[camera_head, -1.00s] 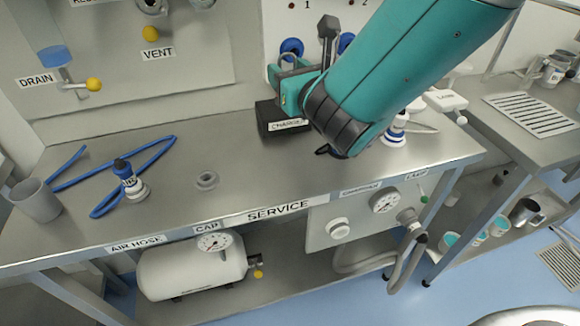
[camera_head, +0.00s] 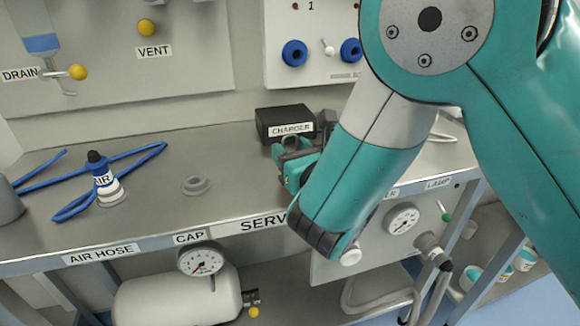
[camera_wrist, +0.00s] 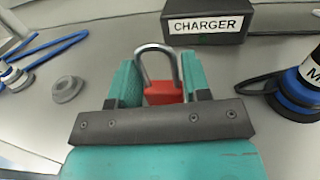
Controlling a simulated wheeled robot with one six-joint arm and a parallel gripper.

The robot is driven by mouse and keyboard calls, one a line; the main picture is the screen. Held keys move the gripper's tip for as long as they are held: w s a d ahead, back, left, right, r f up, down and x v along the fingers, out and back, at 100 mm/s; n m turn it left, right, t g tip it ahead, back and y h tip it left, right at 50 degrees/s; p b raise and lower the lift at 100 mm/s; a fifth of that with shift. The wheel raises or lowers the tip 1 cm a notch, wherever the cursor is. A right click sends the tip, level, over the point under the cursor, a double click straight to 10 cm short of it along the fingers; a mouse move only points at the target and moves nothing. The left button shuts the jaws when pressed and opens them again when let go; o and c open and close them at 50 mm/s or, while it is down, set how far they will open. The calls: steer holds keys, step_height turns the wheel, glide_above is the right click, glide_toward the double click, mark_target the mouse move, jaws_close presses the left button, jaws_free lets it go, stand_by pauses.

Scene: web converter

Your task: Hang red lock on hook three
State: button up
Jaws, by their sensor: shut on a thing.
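The red lock (camera_wrist: 164,93) is between the two teal fingers of my gripper (camera_wrist: 160,85) in the wrist view, with its silver shackle pointing up and away from the palm. My gripper (camera_head: 290,160) is shut on it, above the bench top in front of the charger. In the head view the lock's red body is hidden by the gripper, and only a grey loop shows. The board (camera_head: 318,65) at the back carries the number 1 and two blue rings. Hook three is not in view; my arm covers the board's right side.
A black charger box (camera_head: 285,122) stands at the back of the bench (camera_head: 150,205). A blue air hose (camera_head: 140,160), a grey cap (camera_head: 196,185) and a blue-white air fitting (camera_head: 104,180) lie to the left. A blue-black fitting (camera_wrist: 300,88) is at right in the wrist view.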

steer(key=shift+f, duration=0.4)
steer(key=shift+f, duration=0.3)
steer(key=o, duration=0.9)
steer(key=shift+r, duration=0.1)
steer(key=shift+o, duration=0.2)
steer(key=shift+b, duration=0.35)
